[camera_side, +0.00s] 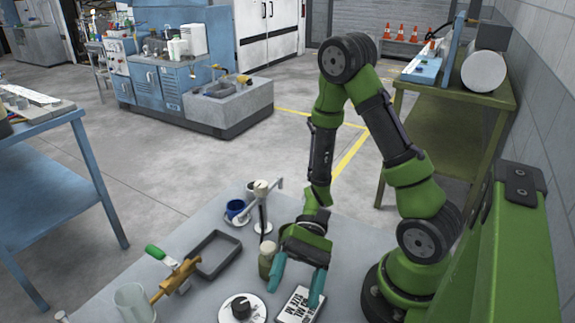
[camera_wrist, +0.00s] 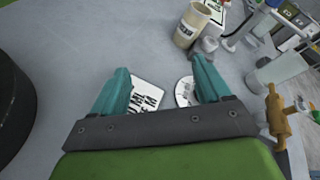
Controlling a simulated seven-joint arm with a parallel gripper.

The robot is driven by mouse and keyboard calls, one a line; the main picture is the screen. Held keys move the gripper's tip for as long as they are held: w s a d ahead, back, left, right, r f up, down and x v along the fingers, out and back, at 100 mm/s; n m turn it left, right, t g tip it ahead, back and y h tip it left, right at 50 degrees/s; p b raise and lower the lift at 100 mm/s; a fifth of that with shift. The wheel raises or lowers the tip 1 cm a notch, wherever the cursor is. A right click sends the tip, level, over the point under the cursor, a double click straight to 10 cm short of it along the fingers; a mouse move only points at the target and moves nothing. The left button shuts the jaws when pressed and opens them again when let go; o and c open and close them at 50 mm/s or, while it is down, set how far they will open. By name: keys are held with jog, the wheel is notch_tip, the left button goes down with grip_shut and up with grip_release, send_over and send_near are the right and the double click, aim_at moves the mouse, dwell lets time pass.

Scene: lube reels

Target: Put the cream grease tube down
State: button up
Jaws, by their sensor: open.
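My gripper (camera_side: 297,281) is open above the grey bench, its teal fingers apart with nothing seen between them; it also shows in the wrist view (camera_wrist: 161,75). A small pale olive-cream container (camera_side: 266,257) stands upright just left of the fingers in the side view, close to the nearer-left finger; whether they touch is unclear. A cream cylindrical container (camera_wrist: 190,26) stands upright beyond the fingers in the wrist view. I cannot tell which of these, if either, is the cream grease tube.
A white dial with a black knob (camera_side: 241,308) lies left of the card. Further left are a brass valve with a green handle (camera_side: 178,279), a dark tray (camera_side: 214,254) and a clear beaker (camera_side: 133,301).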

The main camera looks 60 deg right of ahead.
jog(key=a+m+y, duration=0.1)
jog(key=m, duration=0.1)
jog(key=w+a+m+t+y, duration=0.1)
jog(key=m, duration=0.1)
jog(key=a+m+t+y, duration=0.1)
jog(key=m, duration=0.1)
jog(key=shift+w+a+m+y, duration=0.3)
jog(key=shift+a+m+y, duration=0.1)
jog(key=shift+w+a+m+t+y, duration=0.3)
jog(key=shift+a+m+t, duration=0.15)
jog(key=shift+m, duration=0.35)
jog(key=a, duration=1.1)
jog(key=shift+s+a, duration=0.1)
jog(key=shift+a, duration=0.15)
jog(key=a, duration=0.4)
jog(key=shift+s+a+r, duration=0.1)
jog(key=shift+s+r, duration=0.1)
jog(key=shift+s, duration=0.2)
jog(key=shift+a, duration=0.55)
jog(key=c, duration=1.1)
